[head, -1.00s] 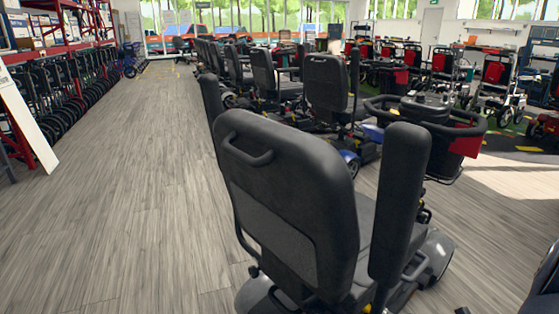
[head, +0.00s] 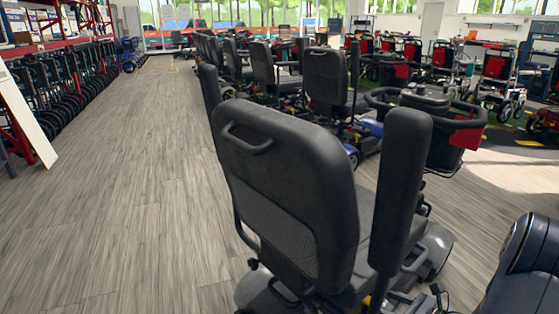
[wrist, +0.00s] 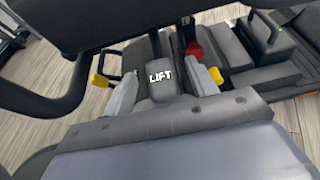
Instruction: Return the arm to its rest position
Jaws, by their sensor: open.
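My gripper (wrist: 161,72) shows in the wrist view with its two grey fingers spread apart. A dark grey block marked "LIFT" (wrist: 165,84) shows between the fingers; I cannot tell how far beyond them it lies, and nothing looks clamped. My arm (head: 525,265) shows as a dark rounded link at the lower right of the head view. The gripper itself cannot be made out clearly in the head view.
A black scooter seat (head: 285,190) with an upright armrest (head: 402,185) stands close in front, left of my arm. More scooters (head: 328,85) stand in a row behind it. The left aisle floor (head: 120,200) is clear, beside a rack of folded wheelchairs (head: 65,85).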

